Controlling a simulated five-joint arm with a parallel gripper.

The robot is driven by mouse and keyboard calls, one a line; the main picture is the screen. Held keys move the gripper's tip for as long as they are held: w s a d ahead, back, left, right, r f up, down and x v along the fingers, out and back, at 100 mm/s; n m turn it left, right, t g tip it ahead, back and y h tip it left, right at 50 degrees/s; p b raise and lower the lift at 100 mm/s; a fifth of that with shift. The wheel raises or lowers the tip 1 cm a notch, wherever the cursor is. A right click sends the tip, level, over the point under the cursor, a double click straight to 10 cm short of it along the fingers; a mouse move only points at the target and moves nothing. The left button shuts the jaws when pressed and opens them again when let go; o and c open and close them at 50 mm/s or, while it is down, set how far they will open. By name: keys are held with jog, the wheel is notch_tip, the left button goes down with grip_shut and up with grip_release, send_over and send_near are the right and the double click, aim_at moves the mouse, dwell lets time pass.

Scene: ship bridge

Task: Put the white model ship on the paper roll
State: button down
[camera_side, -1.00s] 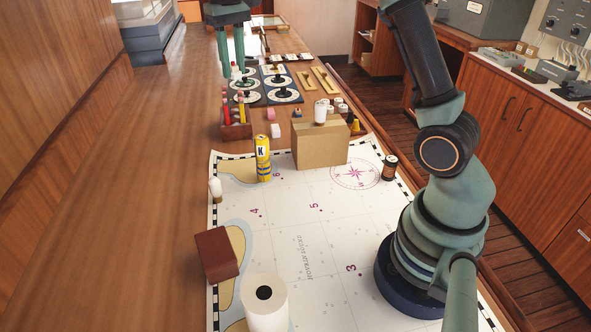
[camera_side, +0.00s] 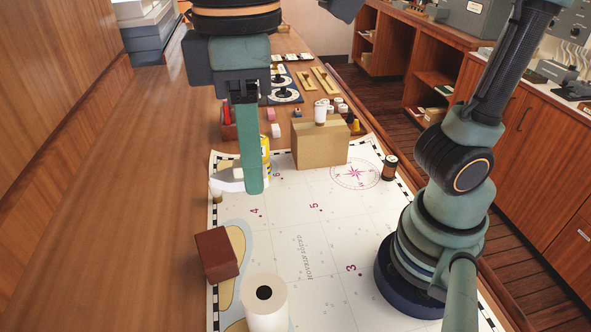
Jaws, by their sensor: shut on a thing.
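My gripper (camera_side: 251,188) hangs over the far left part of the chart, pointing down. It is shut on the white model ship (camera_side: 228,179), whose white hull shows to the left of the near finger. The rest of the ship is hidden behind that finger. The white paper roll (camera_side: 268,313) stands upright at the near edge of the chart, its dark core hole facing up. The ship is beyond the roll and apart from it.
A brown block (camera_side: 216,254) lies left of the roll's far side. A cardboard box (camera_side: 320,148) with a white item on top stands beyond the chart's middle. A dark jar (camera_side: 389,168) stands right. The chart's middle is clear.

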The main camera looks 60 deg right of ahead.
aim_at(273, 291)
jog(key=shift+s+f, duration=0.1)
jog(key=shift+s, duration=0.4)
jog(key=shift+s+f, duration=0.15)
jog(key=shift+f, duration=0.2)
notch_tip(273, 291, down, 19)
jog(key=shift+f, duration=0.15)
jog(key=shift+f, duration=0.2)
jog(key=c, duration=0.7)
grip_release()
jog(key=shift+o, duration=0.2)
jog(key=shift+r, duration=0.1)
